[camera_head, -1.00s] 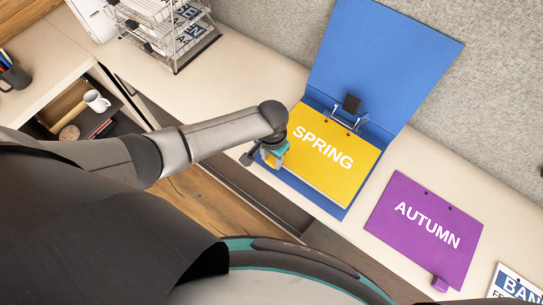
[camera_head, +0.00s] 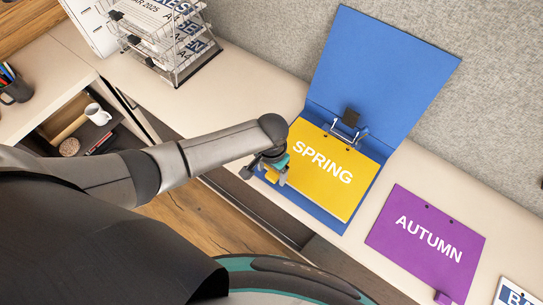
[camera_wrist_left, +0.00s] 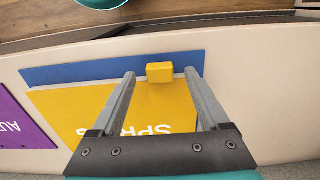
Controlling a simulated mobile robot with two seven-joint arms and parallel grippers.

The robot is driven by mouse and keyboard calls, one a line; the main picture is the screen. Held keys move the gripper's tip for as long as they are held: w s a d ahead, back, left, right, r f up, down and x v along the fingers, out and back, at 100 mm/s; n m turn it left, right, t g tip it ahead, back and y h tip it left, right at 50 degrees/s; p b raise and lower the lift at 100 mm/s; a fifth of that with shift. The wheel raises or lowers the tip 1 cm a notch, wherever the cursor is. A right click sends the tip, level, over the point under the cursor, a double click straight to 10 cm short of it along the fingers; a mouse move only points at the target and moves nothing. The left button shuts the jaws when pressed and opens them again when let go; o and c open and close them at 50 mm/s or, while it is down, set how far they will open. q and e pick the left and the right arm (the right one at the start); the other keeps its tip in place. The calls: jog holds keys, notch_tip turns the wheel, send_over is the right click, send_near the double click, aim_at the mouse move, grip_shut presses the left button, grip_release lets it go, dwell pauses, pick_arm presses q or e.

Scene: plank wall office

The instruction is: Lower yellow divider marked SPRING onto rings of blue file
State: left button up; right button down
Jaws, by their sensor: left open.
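The yellow divider marked SPRING (camera_head: 330,188) lies flat in the open blue file (camera_head: 385,70), its holed edge at the metal rings (camera_head: 347,130). I cannot tell whether the rings pass through the holes. My left gripper (camera_head: 273,172) is at the divider's near left edge, by its yellow tab. In the left wrist view the fingers (camera_wrist_left: 160,76) are open, one on each side of the yellow tab (camera_wrist_left: 159,72), with a gap to each. The divider (camera_wrist_left: 70,108) shows beneath them. My right gripper is out of view.
A purple divider marked AUTUMN (camera_head: 427,240) lies on the pale desk right of the file. A wire letter tray (camera_head: 165,35) stands at the back left. A shelf below holds a white mug (camera_head: 97,114). A grey partition (camera_head: 270,40) rises behind.

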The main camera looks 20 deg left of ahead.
pick_arm(q)
notch_tip(320, 180, up, 14)
jog(key=p, duration=0.3)
dwell(0.5)
jog(key=s+d+r+t+h, duration=0.2)
jog(key=s+d, duration=0.2)
jog(key=s, duration=0.2)
jog(key=s+a+r+n+t+y, duration=0.25)
jog(key=s+a, duration=0.45)
jog(key=a, duration=0.4)
notch_tip(320, 180, down, 26)
jog(key=s+g+b, duration=0.1)
jog(key=g+b, duration=0.1)
jog(key=b, duration=0.4)
jog(key=s+a+f+b, duration=0.1)
jog(key=s+f+b, duration=0.2)
jog(key=s+f, duration=0.5)
jog(key=s+a+f+g+b, duration=0.1)
jog(key=s+f+b, duration=0.3)
jog(key=s+f, duration=0.4)
notch_tip(320, 180, down, 6)
jog(key=shift+f+m, duration=0.25)
jog(key=shift+m, duration=0.2)
